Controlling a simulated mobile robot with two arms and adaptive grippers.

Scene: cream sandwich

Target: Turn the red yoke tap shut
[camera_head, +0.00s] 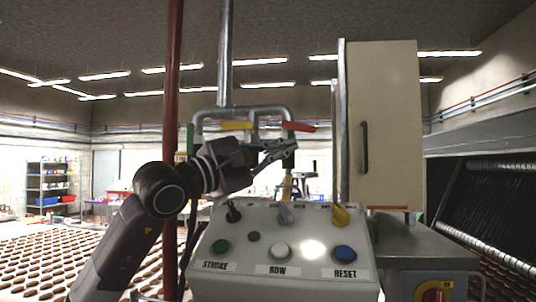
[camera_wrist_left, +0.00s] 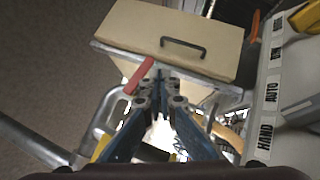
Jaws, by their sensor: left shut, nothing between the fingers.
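The red tap handle (camera_head: 299,127) sits on the right branch of the grey pipe yoke (camera_head: 262,110) in the head view. It sticks out to the right, tilted slightly down. It also shows in the left wrist view (camera_wrist_left: 139,76), left of my fingertips. My left gripper (camera_head: 290,146) comes in from the left and is shut and empty. Its fingertips are just below the red handle in the head view; I cannot tell whether they touch it. The closed blue fingers also show in the wrist view (camera_wrist_left: 160,84). My right gripper is not in view.
A yellow handle (camera_head: 236,126) and a green handle (camera_head: 190,138) are on the yoke to the left. A control panel (camera_head: 285,250) with buttons and knobs stands below my gripper. A cream cabinet (camera_head: 390,120) stands close on the right. A red vertical pipe (camera_head: 172,80) rises behind my arm.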

